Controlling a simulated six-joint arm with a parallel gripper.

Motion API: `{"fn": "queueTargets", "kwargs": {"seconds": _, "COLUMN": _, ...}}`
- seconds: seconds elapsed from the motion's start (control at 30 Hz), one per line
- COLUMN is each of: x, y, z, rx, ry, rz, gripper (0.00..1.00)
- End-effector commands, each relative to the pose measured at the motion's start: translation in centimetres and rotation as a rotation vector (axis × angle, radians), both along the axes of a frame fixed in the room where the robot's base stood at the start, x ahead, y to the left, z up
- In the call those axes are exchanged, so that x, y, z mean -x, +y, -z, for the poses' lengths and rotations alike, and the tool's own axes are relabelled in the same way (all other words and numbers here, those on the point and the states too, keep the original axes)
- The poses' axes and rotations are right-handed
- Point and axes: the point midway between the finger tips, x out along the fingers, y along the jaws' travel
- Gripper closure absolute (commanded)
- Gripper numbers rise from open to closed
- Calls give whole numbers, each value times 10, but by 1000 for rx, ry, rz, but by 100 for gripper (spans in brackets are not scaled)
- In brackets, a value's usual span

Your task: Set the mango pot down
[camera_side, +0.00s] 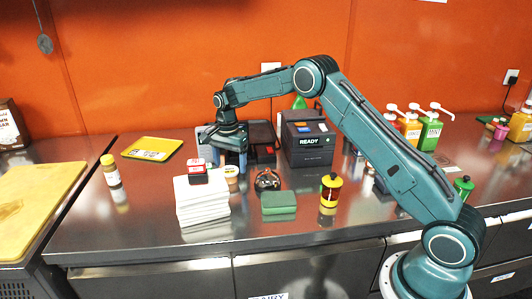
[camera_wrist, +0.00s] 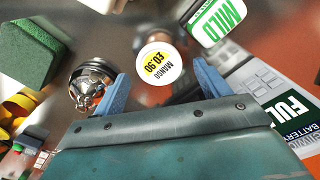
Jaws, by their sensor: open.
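The mango pot (camera_wrist: 160,63) shows in the wrist view as a round white lid marked MANGO 03.90. In the side view a small orange pot with a pale lid (camera_side: 231,174), likely the same one, appears to stand on the steel counter, just right of a white stack. My gripper (camera_side: 226,150) is low over the counter, right behind this pot. In the wrist view its two blue fingers (camera_wrist: 161,72) are apart, one on each side of the lid, with gaps visible between. The pot's base is hidden from the wrist view.
A round dark metal object (camera_side: 267,180), a green block (camera_side: 278,203) and a black READY box (camera_side: 308,143) stand to the right. The front counter strip is clear.

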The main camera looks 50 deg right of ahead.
Motion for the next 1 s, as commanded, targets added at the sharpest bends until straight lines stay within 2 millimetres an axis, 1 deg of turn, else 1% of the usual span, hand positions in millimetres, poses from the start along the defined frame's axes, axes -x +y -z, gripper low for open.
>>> {"fn": "queueTargets", "kwargs": {"seconds": 0.03, "x": -1, "y": 0, "z": -9, "rx": 1, "ry": -2, "rz": 0, "gripper": 25}}
{"fn": "queueTargets", "kwargs": {"seconds": 0.3, "x": -1, "y": 0, "z": -54, "rx": 0, "ry": -3, "rz": 0, "gripper": 25}}
{"fn": "queueTargets", "kwargs": {"seconds": 0.5, "x": 0, "y": 0, "z": -78, "rx": 0, "ry": -1, "rz": 0, "gripper": 25}}
{"fn": "queueTargets", "kwargs": {"seconds": 0.7, "x": 0, "y": 0, "z": -90, "rx": 0, "ry": 0, "rz": 0, "gripper": 25}}
{"fn": "queueTargets", "kwargs": {"seconds": 1.0, "x": 0, "y": 0, "z": -91, "rx": 0, "ry": 0, "rz": 0, "gripper": 25}}
